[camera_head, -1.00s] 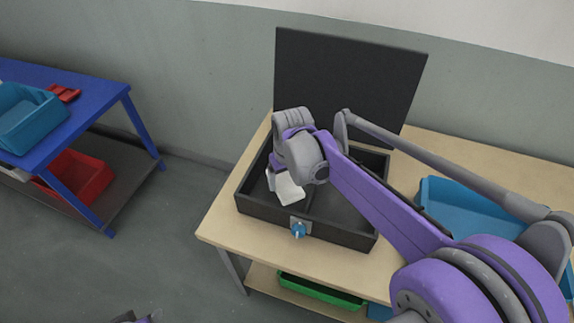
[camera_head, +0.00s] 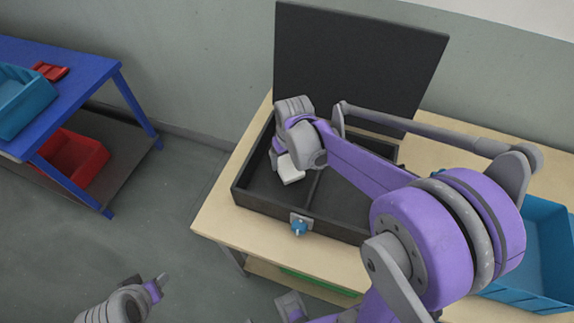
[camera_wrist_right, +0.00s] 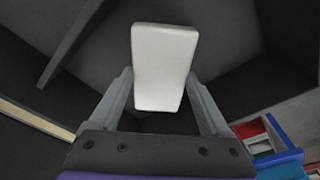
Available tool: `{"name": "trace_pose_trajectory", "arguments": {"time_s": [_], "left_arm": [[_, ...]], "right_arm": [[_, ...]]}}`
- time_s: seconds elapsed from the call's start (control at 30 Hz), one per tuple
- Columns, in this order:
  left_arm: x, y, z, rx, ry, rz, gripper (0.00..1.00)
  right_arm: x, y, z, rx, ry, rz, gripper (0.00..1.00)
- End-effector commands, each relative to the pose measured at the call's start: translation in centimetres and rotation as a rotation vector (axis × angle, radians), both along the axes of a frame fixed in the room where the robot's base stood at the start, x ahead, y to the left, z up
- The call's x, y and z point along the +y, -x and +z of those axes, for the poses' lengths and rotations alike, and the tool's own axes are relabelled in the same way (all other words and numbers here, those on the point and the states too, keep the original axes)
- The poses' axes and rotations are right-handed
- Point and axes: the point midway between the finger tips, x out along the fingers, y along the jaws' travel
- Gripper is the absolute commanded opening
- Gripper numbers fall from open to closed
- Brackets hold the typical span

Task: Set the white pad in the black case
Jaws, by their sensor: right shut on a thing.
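The black case (camera_head: 262,207) stands on the wooden table with its lid (camera_head: 360,60) raised at the back. A divider splits its inside into a left and a right part. My right gripper (camera_head: 284,160) is over the left part, shut on the white pad (camera_head: 291,172). In the right wrist view the pad (camera_wrist_right: 163,62) sits between the two fingers, with dark case walls and floor around it. I cannot tell whether the pad touches the floor. My left gripper (camera_head: 160,284) is at the bottom left, away from the case; its jaw state is unclear.
A blue latch (camera_head: 299,228) is on the case's front. A blue bin (camera_head: 540,255) stands right of the case on the wooden table (camera_head: 215,215). A blue table (camera_head: 85,75) at the left bears a blue bin (camera_head: 20,100) and a red object (camera_head: 50,71). A red bin (camera_head: 75,160) is below.

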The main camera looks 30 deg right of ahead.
Motion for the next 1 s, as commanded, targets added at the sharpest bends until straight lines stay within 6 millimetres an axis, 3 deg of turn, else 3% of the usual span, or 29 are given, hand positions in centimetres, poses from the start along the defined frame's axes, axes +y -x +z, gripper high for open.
{"name": "trace_pose_trajectory", "arguments": {"time_s": [0.2,0.6,0.63,0.7,1.0], "left_arm": [[0.0,0.1,-0.4,0.002,0.0,0.0,0.5],[0.0,0.2,-0.8,0.004,0.0,0.0,0.5],[0.0,0.2,-0.7,0.004,0.0,0.0,0.5],[0.0,0.2,-0.7,0.003,0.0,0.0,0.5],[0.0,0.1,-0.4,0.002,0.0,0.0,0.5]], "right_arm": [[0.0,0.0,-3.0,0.0,0.0,0.0,0.29],[0.0,0.0,-3.6,0.0,0.0,0.0,0.29],[0.0,0.0,-3.5,0.0,0.0,0.0,0.84],[0.0,0.0,-3.4,0.0,0.0,0.0,0.97],[0.0,0.0,-3.1,0.0,0.0,0.0,1.0]]}}
